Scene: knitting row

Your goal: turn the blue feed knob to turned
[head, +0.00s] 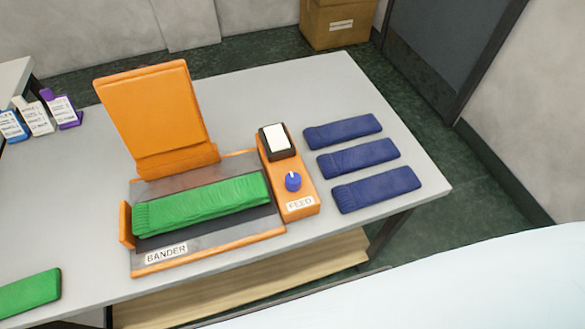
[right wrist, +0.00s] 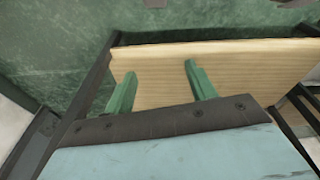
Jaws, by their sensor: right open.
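The blue feed knob (head: 293,181) sits on the orange feed box (head: 298,203) at the right side of the bander (head: 208,246). A small pale mark shows at the top of the knob. The bander's orange lid (head: 155,108) stands raised, and a green knitted piece (head: 203,204) lies on its bed. In the right wrist view my right gripper (right wrist: 160,70) has its two green fingers apart with nothing between them, in front of a wooden shelf. The knob does not show in that view. My left gripper is in neither view.
Several dark blue knitted pieces (head: 358,158) lie right of the feed box. Another green piece (head: 30,293) lies at the table's left front. Small labelled packs (head: 38,117) stand at the far left. The wooden shelf (right wrist: 155,62) is under the grey table (head: 300,80).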

